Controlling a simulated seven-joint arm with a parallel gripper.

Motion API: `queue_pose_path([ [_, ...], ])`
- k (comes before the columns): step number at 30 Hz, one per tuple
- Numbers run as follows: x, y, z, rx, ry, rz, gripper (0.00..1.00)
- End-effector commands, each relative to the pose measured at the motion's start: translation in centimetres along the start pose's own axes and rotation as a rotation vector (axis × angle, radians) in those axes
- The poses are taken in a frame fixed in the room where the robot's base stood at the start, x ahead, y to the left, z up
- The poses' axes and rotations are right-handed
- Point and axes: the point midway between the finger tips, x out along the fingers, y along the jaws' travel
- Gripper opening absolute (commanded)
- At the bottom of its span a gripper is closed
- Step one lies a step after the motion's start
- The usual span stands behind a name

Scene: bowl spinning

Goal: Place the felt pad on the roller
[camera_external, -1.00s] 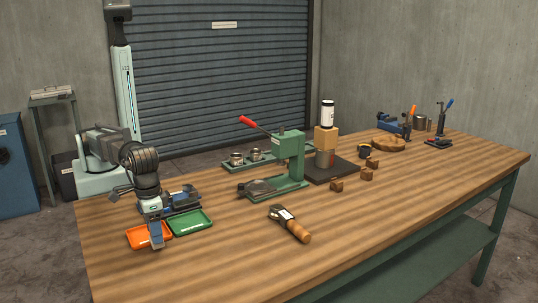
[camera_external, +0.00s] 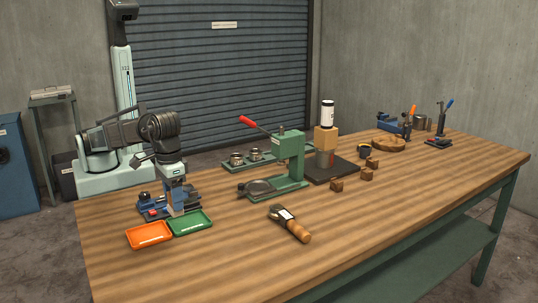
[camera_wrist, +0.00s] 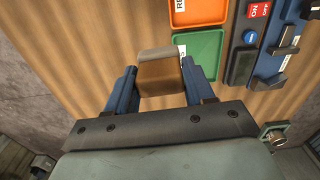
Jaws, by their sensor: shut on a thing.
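My gripper (camera_wrist: 158,72) is shut on a brown block-like piece with a pale grey-brown strip along its far edge, which I take to be the felt pad (camera_wrist: 160,80). The piece sits between the two blue fingers in the wrist view. In the external view my gripper (camera_external: 178,207) points down beside the blue machine (camera_external: 153,207), just behind the green tray; the held piece is hard to make out there. I cannot pick out a roller with certainty in either view.
An orange tray (camera_external: 149,235) and a green tray (camera_external: 188,223) lie in front, both looking empty. A green lever press (camera_external: 290,160) stands right of them, with a wooden-handled tool (camera_external: 292,226) in front of it.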

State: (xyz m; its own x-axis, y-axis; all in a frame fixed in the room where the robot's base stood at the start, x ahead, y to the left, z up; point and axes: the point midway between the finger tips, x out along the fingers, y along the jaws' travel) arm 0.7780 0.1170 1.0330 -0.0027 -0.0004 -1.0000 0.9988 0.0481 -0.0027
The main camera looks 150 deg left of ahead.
Motion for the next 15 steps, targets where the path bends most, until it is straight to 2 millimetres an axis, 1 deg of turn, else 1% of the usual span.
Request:
queue_pose_path([
  [1,0.0,0.0,-2.0,-0.027,0.0,-0.001,0.23],
  [8,-0.3,1.2,-10.6,-0.135,-0.002,-0.008,0.23],
  [9,-0.5,1.5,-12.2,-0.154,-0.002,-0.009,0.23],
  [14,-1.1,3.1,-18.8,-0.228,-0.004,-0.013,0.23],
  [15,-1.3,3.5,-20.5,-0.246,-0.004,-0.014,0.23],
])
